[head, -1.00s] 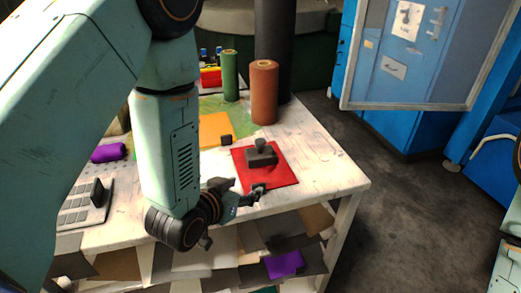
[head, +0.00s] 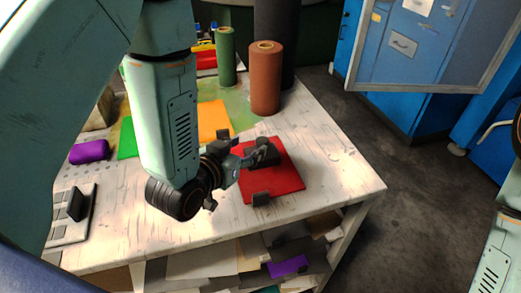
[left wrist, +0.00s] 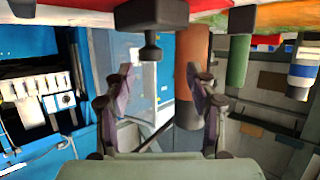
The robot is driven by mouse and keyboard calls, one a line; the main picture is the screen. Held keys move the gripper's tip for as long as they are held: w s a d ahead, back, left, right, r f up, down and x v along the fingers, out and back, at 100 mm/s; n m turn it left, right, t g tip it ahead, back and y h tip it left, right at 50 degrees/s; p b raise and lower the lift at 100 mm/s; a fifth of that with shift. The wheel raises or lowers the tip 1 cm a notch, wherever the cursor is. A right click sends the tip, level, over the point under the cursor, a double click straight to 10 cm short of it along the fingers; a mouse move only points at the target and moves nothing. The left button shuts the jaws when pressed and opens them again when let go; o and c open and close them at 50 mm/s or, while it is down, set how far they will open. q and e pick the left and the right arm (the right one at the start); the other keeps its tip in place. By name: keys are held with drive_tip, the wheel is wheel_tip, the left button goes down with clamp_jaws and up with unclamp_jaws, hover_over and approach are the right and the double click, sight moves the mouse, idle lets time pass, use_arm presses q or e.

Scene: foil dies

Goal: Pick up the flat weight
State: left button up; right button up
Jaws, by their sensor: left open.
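The flat weight (head: 265,152) is a dark block on the red sheet (head: 285,180) on the bench. My left gripper (head: 249,160) is at its left near side and covers part of it in the head view. In the left wrist view, which is upside down, the weight (left wrist: 152,15) is at the top with its knob (left wrist: 151,52) pointing down. The open fingers of my left gripper (left wrist: 158,75) stand on either side of the knob's line, empty. I cannot tell whether they touch the weight. My right gripper is out of view.
A brown roll (head: 265,85) and a green roll (head: 226,57) stand behind the sheet. Small dark blocks sit at the sheet's near edge (head: 262,198) and by the orange sheet (head: 213,118). The bench's right side is clear.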

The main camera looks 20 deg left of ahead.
sight(260, 142)
use_arm(q)
drive_tip(key=shift+w+d+r, duration=0.15)
drive_tip(key=shift+w+d, duration=0.05)
drive_tip(key=shift+d, duration=0.8)
drive_tip(key=w+f, duration=0.2)
drive_tip(key=w, duration=0.1)
drive_tip(key=w+f, duration=0.1)
drive_tip(key=w, duration=0.1)
drive_tip(key=shift+w+f, duration=0.1)
drive_tip(key=shift+w+d, duration=0.1)
drive_tip(key=shift+d, duration=0.05)
drive_tip(key=shift+s+d+r, duration=0.25)
drive_tip(key=shift+s+r, duration=0.15)
drive_tip(key=shift+r, duration=0.05)
drive_tip(key=shift+w+a+f, duration=0.15)
drive_tip(key=shift+w+a, duration=0.05)
drive_tip(key=shift+a, duration=0.05)
drive_tip(key=shift+c, duration=0.7)
drive_tip(key=shift+w+a+f, duration=0.1)
drive_tip(key=shift+w+f, duration=0.2)
drive_tip(key=c, duration=0.3)
drive_tip(key=shift+s+d+r, duration=0.25)
drive_tip(key=shift+s+r, duration=0.1)
drive_tip(key=c, duration=0.4)
drive_tip(key=shift+c, duration=1)
drive_tip(key=shift+w+a+f, duration=0.15)
drive_tip(key=shift+w, duration=0.1)
clamp_jaws()
drive_tip(key=shift+s, duration=0.1)
drive_tip(key=shift+w+r, duration=0.2)
